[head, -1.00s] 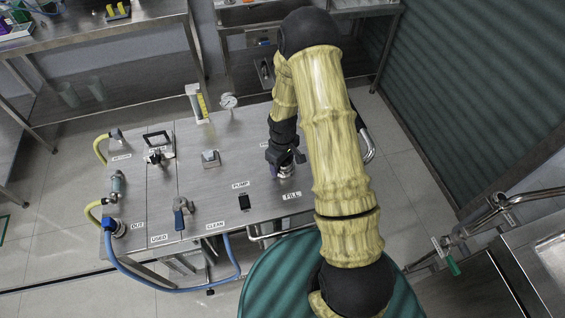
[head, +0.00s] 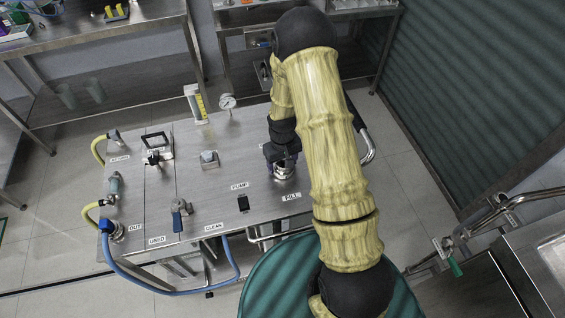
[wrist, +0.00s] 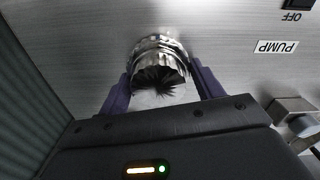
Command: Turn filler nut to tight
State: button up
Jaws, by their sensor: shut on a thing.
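The filler nut (wrist: 161,57) is a shiny ribbed metal cap on the steel skid top. In the wrist view it sits between the two purple fingers of my gripper (wrist: 155,88), which are shut on its sides. In the head view my gripper (head: 280,163) points down at the nut (head: 285,173), just above the FILL label (head: 291,196). My arm and gripper hide part of the nut there. I see no tight mark in these views.
The steel skid top (head: 215,185) carries a PUMP switch (head: 243,203), a blue-handled valve (head: 179,215), a pressure gauge (head: 228,102) and a square block (head: 209,159). Yellow and blue hoses run at its left end. A metal rail (head: 367,150) stands at its right.

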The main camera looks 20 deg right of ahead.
dwell(0.5)
jog(key=o, duration=1)
notch_tip(320, 180, up, 17)
jog(key=shift+r+b, duration=0.2)
jog(key=shift+b, duration=0.5)
jog(key=s+r+t, duration=0.1)
jog(key=s, duration=0.4)
jog(key=s+r+m, duration=0.1)
jog(key=s+r, duration=0.1)
jog(key=s, duration=0.3)
jog(key=s+r+m+t, duration=0.1)
jog(key=s, duration=0.4)
jog(key=shift+r+t, duration=0.3)
